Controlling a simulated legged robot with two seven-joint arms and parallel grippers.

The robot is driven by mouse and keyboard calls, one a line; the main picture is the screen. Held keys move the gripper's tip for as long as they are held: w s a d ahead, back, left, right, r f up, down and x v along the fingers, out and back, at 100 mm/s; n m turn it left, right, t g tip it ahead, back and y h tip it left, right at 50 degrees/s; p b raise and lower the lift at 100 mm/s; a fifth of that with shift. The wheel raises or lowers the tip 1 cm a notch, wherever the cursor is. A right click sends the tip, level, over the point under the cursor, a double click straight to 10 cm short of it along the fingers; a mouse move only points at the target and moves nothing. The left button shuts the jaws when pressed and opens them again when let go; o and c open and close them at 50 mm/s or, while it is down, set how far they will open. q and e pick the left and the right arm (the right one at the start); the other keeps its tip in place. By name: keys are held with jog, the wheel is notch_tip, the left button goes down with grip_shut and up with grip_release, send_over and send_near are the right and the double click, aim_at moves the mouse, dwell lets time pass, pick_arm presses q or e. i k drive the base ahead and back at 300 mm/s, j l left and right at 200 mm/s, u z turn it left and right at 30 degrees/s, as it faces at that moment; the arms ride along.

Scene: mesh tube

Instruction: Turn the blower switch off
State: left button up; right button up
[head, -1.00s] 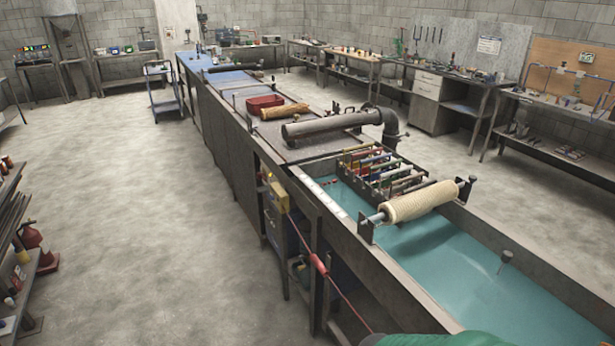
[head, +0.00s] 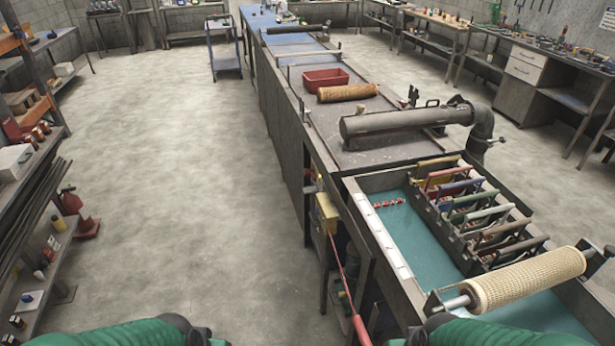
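A small yellow box (head: 327,213), which looks like the switch box, is fixed to the near left side of the long bench. A red cord (head: 340,262) hangs from it and runs down to a thicker red piece at the bottom edge. The switch's position is too small to tell. The grey blower pipe (head: 395,122) lies across the bench top and bends down at its right end. My two green arms show at the bottom edge, and both grippers are out of view. Neither arm touches the yellow box.
The water tank (head: 405,260) with a rack of coloured-handled tools (head: 480,210) and a mesh roller (head: 525,280) is at right. A shelf unit with a red extinguisher (head: 72,200) stands at left. The floor (head: 190,200) between is clear.

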aim_at(306, 172)
jog(key=i+j+z, duration=0.1)
jog(key=i+j, duration=0.25)
jog(key=i+j+z, duration=0.1)
jog(key=i+j, duration=0.25)
jog(key=j, duration=0.2)
jog(key=i+j+z, duration=0.1)
jog(key=i+j, duration=0.2)
jog(key=j, duration=0.2)
jog(key=i+j+z, duration=0.1)
jog(key=i+j, duration=0.2)
jog(key=j, duration=0.25)
jog(key=i+j+z, duration=0.15)
jog(key=i+j, duration=0.15)
jog(key=j, duration=0.2)
jog(key=i+j+z, duration=0.1)
jog(key=i+j, duration=0.15)
jog(key=j, duration=0.35)
jog(key=i+j+z, duration=0.1)
jog(key=j, duration=0.5)
jog(key=i+j+z, duration=0.1)
jog(key=i+j, duration=0.25)
jog(key=j, duration=0.25)
